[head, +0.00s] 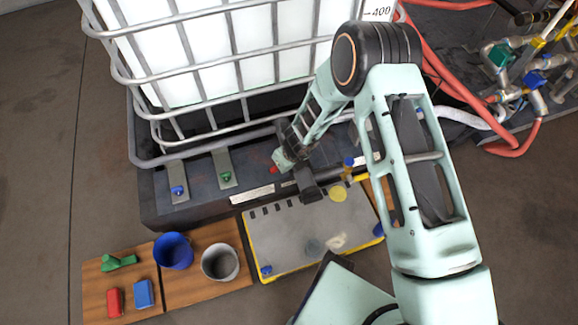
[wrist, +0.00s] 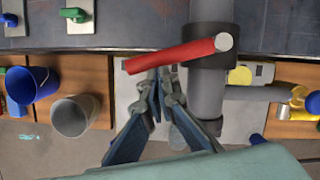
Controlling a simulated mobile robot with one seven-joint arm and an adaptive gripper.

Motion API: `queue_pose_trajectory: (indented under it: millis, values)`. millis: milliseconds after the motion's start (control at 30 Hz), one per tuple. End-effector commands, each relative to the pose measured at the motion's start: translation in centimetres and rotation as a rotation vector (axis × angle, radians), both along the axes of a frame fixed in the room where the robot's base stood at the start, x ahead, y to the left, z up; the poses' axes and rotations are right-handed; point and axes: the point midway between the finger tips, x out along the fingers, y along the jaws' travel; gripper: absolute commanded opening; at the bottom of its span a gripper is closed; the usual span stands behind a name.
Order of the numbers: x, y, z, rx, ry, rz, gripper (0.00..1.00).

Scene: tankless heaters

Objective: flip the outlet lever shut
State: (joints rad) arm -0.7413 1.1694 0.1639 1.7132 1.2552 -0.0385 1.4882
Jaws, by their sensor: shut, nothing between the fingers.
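The outlet lever is a red bar (wrist: 172,55) with a pale round end. In the wrist view it lies across the upper middle, slightly tilted, reaching left from the dark collar on the thick grey outlet pipe (wrist: 206,95). In the head view only a small red piece of the lever (head: 274,170) shows beside the pipe (head: 306,184). My gripper (wrist: 158,74) is shut and empty. Its fingertips are just below the lever's middle in the wrist view, left of the pipe; I cannot tell whether they touch it. In the head view my wrist hides the fingers.
A white caged tank (head: 215,50) stands behind on a dark base with a blue and a green valve. A grey, yellow-edged tray (head: 282,240) lies in front. Left of it are a blue bucket (head: 173,251), a grey bucket (head: 220,262) and small blocks on wooden boards. Red hoses run at right.

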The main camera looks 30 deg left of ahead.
Motion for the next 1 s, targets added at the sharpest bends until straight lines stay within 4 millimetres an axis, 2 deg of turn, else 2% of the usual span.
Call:
queue_pose_trajectory:
  millis: [100, 400, 1000]
  values:
    - [0.2, 0.7, 0.3, 0.000, -0.002, -0.125, 0.00]
    - [0.5, 1.9, 0.2, 0.001, -0.001, -0.278, 0.00]
    - [0.8, 2.3, 0.1, 0.001, -0.003, -0.333, 0.00]
